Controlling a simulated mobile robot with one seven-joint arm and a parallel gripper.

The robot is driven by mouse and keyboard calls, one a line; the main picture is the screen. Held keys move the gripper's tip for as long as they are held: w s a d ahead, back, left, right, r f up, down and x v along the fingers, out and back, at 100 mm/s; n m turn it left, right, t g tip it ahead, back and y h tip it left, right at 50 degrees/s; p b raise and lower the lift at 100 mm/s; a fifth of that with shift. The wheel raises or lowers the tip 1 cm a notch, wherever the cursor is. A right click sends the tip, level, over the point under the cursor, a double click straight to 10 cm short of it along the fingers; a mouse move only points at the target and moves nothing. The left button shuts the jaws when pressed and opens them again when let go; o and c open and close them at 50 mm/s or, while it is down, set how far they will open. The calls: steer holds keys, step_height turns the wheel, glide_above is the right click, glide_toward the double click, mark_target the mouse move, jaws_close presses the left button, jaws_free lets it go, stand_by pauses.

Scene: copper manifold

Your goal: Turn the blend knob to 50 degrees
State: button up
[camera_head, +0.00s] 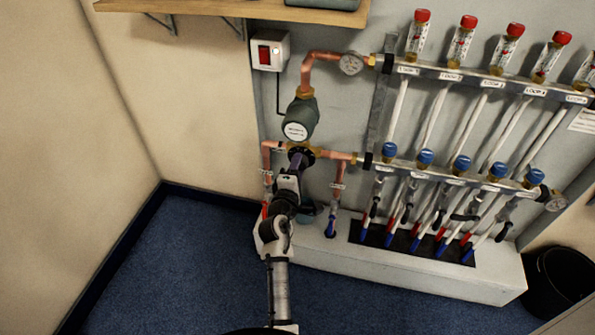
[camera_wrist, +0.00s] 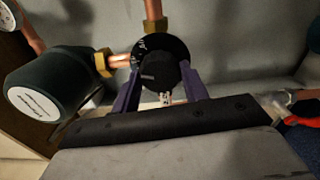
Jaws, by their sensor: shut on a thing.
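The blend knob (camera_wrist: 158,76) is a black round knob with a light pointer mark, in front of a dark dial plate (camera_wrist: 160,46) with pale markings too small to read. In the wrist view the two purple fingers of my gripper (camera_wrist: 160,88) stand on either side of the knob and are shut on it. In the head view my gripper (camera_head: 298,166) reaches up to the dark dial (camera_head: 306,153) at the copper pipe junction below the pump, and hides most of the knob. The knob's angle cannot be read.
A dark green pump (camera_head: 300,118) sits just above the knob; it is close to the left finger in the wrist view (camera_wrist: 48,92). Copper pipes (camera_head: 335,155) run beside it. The manifold's blue caps (camera_head: 389,150) are to the right. Blue floor (camera_head: 160,270) is clear at left.

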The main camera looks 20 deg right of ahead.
steer(key=shift+m, duration=0.5)
steer(key=o, duration=1)
steer(key=shift+s+a, duration=0.1)
steer(key=shift+s, duration=0.05)
